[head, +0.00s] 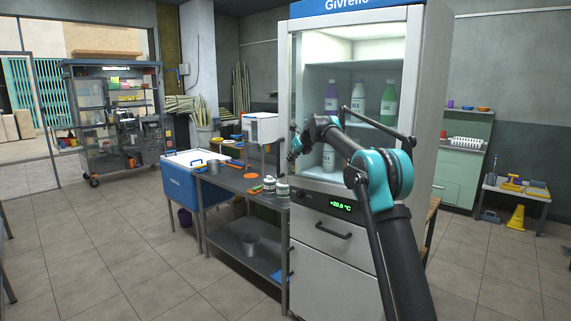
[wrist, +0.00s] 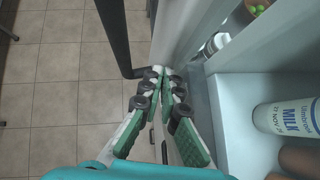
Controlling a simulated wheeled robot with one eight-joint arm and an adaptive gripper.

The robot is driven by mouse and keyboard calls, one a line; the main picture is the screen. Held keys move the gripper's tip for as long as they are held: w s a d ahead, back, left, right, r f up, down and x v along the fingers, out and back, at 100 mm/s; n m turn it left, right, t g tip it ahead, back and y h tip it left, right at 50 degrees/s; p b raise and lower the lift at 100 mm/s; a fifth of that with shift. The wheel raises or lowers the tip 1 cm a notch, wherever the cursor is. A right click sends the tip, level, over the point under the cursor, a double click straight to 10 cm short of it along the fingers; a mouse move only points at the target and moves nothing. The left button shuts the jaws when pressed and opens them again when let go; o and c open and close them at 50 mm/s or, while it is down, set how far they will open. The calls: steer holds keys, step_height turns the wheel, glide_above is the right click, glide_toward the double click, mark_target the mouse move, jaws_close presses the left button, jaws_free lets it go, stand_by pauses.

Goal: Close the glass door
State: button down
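The glass door belongs to the tall fridge (head: 433,70). What seems to be its pale frame (head: 283,85) runs up the left side of the lit opening, and I cannot tell the door's exact angle. In the wrist view a pale door edge (wrist: 178,32) and a dark bar like a handle (wrist: 113,35) lie just past the fingers. My gripper (head: 294,151) is at the opening's left side in the head view. In the wrist view its green-padded fingers (wrist: 163,75) come together at the tips, with nothing clearly held. Whether they touch the door is unclear.
Bottles stand on the fridge shelves, including a purple one (head: 331,97) and a milk bottle (wrist: 288,117) close to my gripper's right. A metal table (head: 240,183) with jars and a white dispenser (head: 260,127) stands left of the fridge. Tiled floor (head: 130,250) is open at front left.

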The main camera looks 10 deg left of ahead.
steer(key=w+d+m+t+h, duration=0.1)
steer(key=w+d+m, duration=0.1)
steer(key=w, duration=0.6)
steer(key=shift+d+r, duration=0.15)
steer(key=shift+d, duration=0.6)
steer(key=shift+w+d, duration=0.1)
steer(key=shift+d+r, duration=0.1)
